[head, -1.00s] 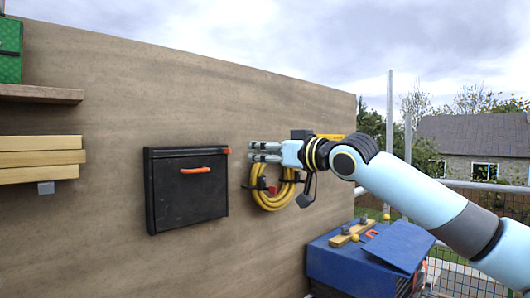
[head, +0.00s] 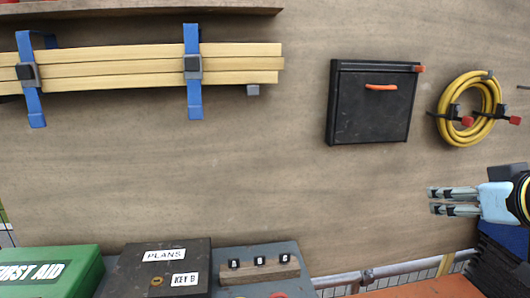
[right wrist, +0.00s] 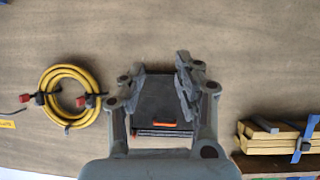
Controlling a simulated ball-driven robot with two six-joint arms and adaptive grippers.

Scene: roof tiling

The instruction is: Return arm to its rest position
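My right gripper (head: 434,201) reaches in from the right edge of the head view, pointing left. It is below the yellow hose coil and to the lower right of the black wall box. Its two fingers are apart with nothing between them. In the right wrist view, the open gripper (right wrist: 159,72) faces the wooden wall, with the black box visible behind and between its fingers. Most of the right arm is outside the head view. My left gripper is in neither view now.
The black box (head: 371,113) and hose coil (head: 443,123) hang on the wall (head: 250,180). Strapped timber (head: 120,68) is at upper left. A green first-aid box (head: 85,262), a dark PLANS box (head: 195,254) and a grey case (head: 293,252) stand along the bottom.

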